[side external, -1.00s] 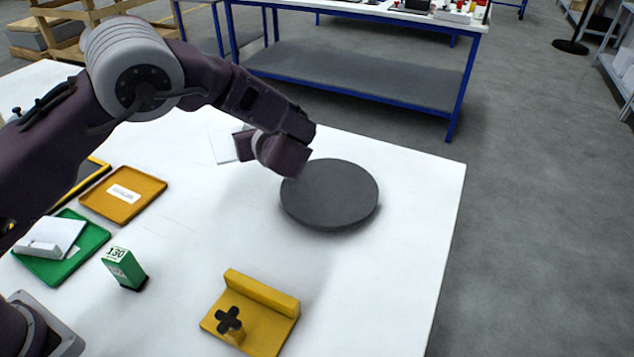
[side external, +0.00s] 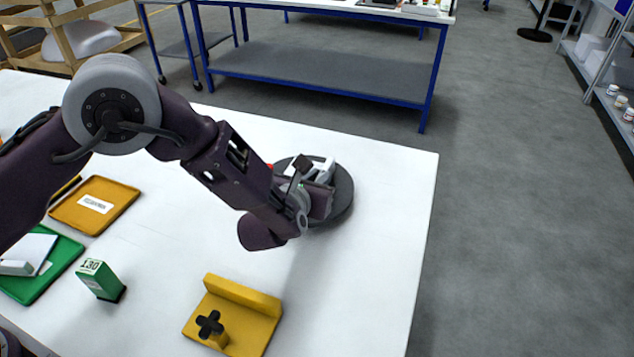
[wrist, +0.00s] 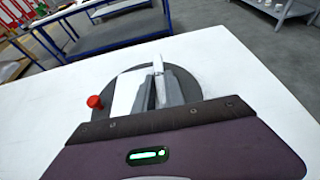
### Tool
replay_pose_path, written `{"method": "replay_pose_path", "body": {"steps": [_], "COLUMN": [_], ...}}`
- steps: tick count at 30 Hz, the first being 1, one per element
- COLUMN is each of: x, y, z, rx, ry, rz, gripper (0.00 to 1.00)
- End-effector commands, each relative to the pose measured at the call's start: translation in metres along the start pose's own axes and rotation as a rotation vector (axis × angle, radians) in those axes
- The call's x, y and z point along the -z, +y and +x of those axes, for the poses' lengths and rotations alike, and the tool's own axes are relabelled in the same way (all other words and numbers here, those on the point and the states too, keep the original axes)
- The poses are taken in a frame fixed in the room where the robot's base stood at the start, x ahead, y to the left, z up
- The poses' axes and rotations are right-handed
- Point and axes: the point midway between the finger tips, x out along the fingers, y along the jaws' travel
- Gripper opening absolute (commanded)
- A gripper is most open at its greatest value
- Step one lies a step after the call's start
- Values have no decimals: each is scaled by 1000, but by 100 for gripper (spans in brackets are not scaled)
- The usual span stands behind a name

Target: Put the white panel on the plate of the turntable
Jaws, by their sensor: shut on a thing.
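The turntable is a dark grey round plate (side external: 342,198) near the table's far right edge; part of it shows behind my gripper in the wrist view (wrist: 190,82). My gripper (side external: 318,180) is over the plate, shut on the white panel (side external: 325,167). In the wrist view, the white panel (wrist: 127,95) sticks out to the left of the fingers (wrist: 160,88), over the plate. I cannot tell whether the panel touches the plate. A red knob (wrist: 95,102) shows at the plate's left edge.
A yellow fixture with a black cross knob (side external: 235,312) stands at the front. A green block marked 130 (side external: 100,280), an orange tray (side external: 95,205) and a green tray (side external: 45,275) with white parts are at left. The table's right front is clear.

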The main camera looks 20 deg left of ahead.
Motion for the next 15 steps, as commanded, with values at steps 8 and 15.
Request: {"method": "replay_pose_path", "body": {"steps": [8,15], "x": [12,15], "y": [1,1], "z": [6,6], "rx": [-2,-2], "ry": [-3,-1], "rz": [-2,-1], "gripper": [0,36]}}
